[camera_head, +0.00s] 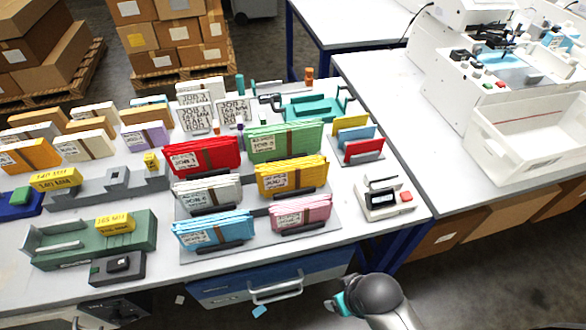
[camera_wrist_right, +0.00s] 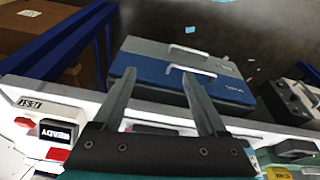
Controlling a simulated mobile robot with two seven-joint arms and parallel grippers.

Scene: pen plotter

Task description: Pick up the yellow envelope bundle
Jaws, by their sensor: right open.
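The yellow envelope bundle (camera_head: 292,176) stands in a grey rack on the table, in the right column of bundles. A green bundle (camera_head: 285,142) is behind it and a pink bundle (camera_head: 301,212) in front. A white label and a brown band show on its face. My right gripper (camera_wrist_right: 157,82) is open and empty in the right wrist view, with blue and grey drawer fronts beyond its fingers. In the head view my right arm is at the bottom, in front of the table edge and well apart from the bundle. My left gripper is not in view.
Red (camera_head: 202,155), white (camera_head: 208,192) and blue (camera_head: 214,230) bundles stand left of the yellow one. A small white device with a red button (camera_head: 406,196) sits at the right table corner. A green machine (camera_head: 66,250) is at the left.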

